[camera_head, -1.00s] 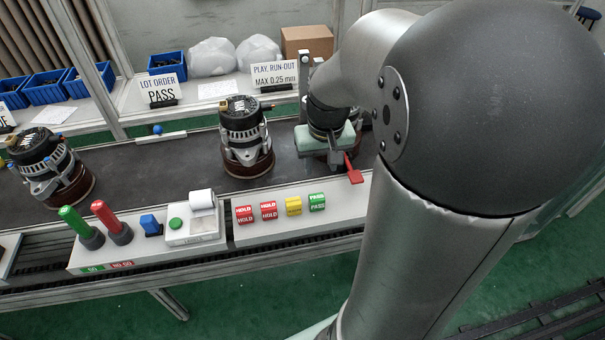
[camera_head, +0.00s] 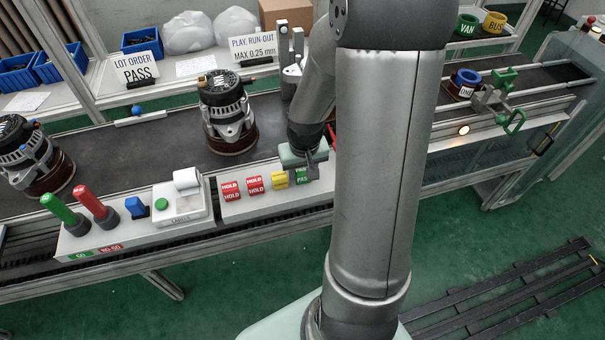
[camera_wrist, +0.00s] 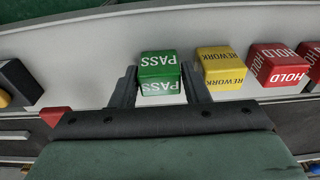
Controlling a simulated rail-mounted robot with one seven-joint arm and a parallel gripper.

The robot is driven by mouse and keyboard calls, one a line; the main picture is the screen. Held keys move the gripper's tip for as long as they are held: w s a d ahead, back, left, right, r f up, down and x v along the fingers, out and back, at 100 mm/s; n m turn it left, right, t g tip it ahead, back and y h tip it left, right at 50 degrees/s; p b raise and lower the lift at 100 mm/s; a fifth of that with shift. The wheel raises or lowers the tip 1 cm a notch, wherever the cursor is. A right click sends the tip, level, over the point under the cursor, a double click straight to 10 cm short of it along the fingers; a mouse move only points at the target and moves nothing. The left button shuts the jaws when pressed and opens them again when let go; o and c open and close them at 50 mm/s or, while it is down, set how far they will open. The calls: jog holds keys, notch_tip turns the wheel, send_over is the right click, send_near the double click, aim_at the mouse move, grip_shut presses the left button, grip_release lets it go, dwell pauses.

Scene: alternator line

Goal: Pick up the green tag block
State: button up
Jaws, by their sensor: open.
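The green tag block (camera_head: 301,176), marked PASS, sits at the right end of the row of tag blocks on the light grey ledge in front of the conveyor. My gripper (camera_head: 310,163) is at this block and hides part of it in the head view. In the wrist view, the green block (camera_wrist: 160,68) shows between the two dark fingers of my open gripper (camera_wrist: 158,76). One finger is on each side, with small gaps. How far down the fingers reach beside the block I cannot tell.
A yellow REWORK block (camera_wrist: 221,67) stands close beside the green one, just past one finger. Red HOLD blocks (camera_wrist: 278,64) follow. A red part (camera_wrist: 51,116) shows on the gripper's other side. An alternator (camera_head: 227,112) stands on the conveyor behind.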

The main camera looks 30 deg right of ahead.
jog(key=shift+f, duration=0.1)
jog(key=c, duration=0.6)
